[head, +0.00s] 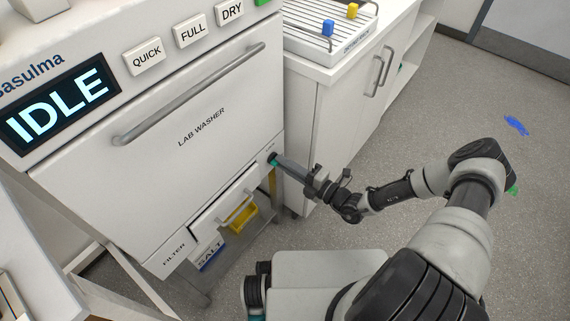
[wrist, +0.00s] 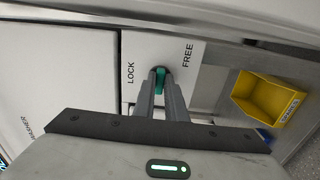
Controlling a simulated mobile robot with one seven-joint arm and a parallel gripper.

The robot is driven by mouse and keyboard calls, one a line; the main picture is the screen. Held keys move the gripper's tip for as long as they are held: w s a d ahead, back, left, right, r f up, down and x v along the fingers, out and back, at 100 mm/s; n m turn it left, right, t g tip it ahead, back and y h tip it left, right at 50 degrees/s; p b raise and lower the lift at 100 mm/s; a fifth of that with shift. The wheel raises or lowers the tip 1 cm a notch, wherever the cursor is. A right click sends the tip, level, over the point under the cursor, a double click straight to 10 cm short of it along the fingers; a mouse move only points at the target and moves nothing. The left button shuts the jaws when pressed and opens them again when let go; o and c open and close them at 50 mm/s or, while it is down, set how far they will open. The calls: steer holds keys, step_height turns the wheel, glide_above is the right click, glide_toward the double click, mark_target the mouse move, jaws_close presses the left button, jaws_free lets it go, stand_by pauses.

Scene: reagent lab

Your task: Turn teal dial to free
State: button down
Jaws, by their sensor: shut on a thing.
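The teal dial (wrist: 160,78) sits low on the right of the lab washer's front, between the printed words LOCK and FREE in the wrist view. LOCK reads on the left there and FREE on the right. My gripper (wrist: 161,88) is shut on the dial, with a finger on either side of it. In the head view the dial (head: 273,160) is a small teal spot at the tip of my gripper (head: 279,162). The dial's exact pointing is hard to tell behind the fingers.
The lab washer (head: 200,125) shows IDLE on its display (head: 58,103). Below its door is a filter drawer (head: 225,205) with a handle. A yellow bin (wrist: 262,98) is beside the dial panel in the wrist view. A white cabinet (head: 335,110) stands to the right. Open floor lies farther right.

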steer(key=c, duration=1.8)
jaws_free()
steer(key=p+v, duration=0.2)
steer(key=v, duration=1.5)
steer(key=shift+s+d, duration=0.2)
